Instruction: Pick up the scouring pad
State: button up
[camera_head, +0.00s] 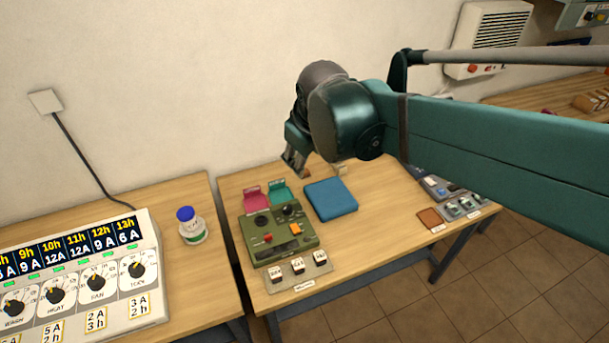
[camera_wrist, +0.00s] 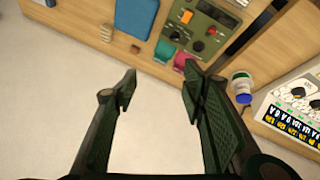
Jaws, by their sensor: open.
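My gripper (camera_head: 296,161) is open and empty above the back of the middle table in the head view. In the wrist view its two fingers (camera_wrist: 160,92) are spread, with only pale wall or floor surface between them. A flat reddish-brown pad (camera_head: 430,218) lies at the table's right front and may be the scouring pad; I cannot tell for certain. A blue folded square (camera_head: 330,199) lies mid-table, right of a green control box, and also shows in the wrist view (camera_wrist: 134,18). My gripper is apart from both.
The green control box (camera_head: 279,236) has pink and teal pieces behind it and a switch strip in front. A tan object (camera_head: 340,168) is at the back edge. Grey switch panels (camera_head: 460,203) stand right. A white bottle (camera_head: 192,228) and dial panel (camera_head: 90,280) are on the left table.

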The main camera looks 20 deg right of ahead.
jog(key=w+d+f+n+g+h+b, duration=0.1)
jog(key=w+d+f+n, duration=0.1)
jog(key=w+f, duration=0.35)
jog(key=w+d+f+n+g, duration=0.1)
jog(key=w+f+n, duration=0.15)
jog(key=w, duration=0.55)
jog(key=w+d+f+n+g+h+b, duration=0.1)
jog(key=w+d+f+n, duration=0.15)
jog(key=w, duration=0.45)
jog(key=w+d+f+n+g, duration=0.1)
jog(key=w+f+n, duration=0.1)
jog(key=w+f, duration=0.2)
jog(key=w+d+f+n+h+b, duration=0.1)
jog(key=w+f, duration=0.4)
jog(key=f, duration=0.6)
jog(key=w+d+f+n+g+b, duration=0.1)
jog(key=w+d+f+n, duration=0.1)
jog(key=w+f, duration=0.3)
notch_tip(320, 180, down, 3)
jog(key=shift+w+d+n+g+h, duration=0.15)
jog(key=shift+d+n+g+h, duration=0.15)
jog(key=shift+n, duration=0.2)
jog(key=shift+f, duration=0.1)
jog(key=shift+x, duration=1.25)
jog(key=shift+d, duration=0.1)
